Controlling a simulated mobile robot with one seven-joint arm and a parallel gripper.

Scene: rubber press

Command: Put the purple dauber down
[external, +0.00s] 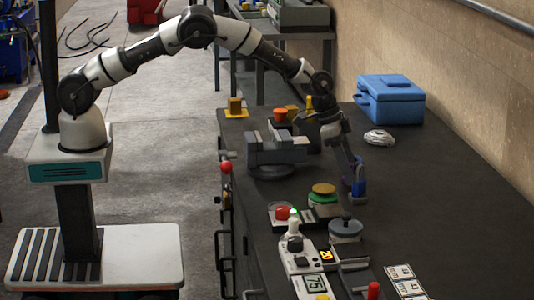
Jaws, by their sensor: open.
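My gripper (351,172) reaches down over the right middle of the dark bench, and its jaws are open. A small purple-blue piece (359,188), which looks like the purple dauber, is at the fingertips, low over or on the bench top. It is partly covered by the fingers. I cannot tell whether it touches the bench or the fingers.
A grey vise-like press (275,150) stands left of my gripper. A green and yellow round piece (323,192) and a grey round pot (345,230) are near in front. A white object (378,138) and a blue toolbox (390,100) lie behind. The bench (440,210) is clear at right.

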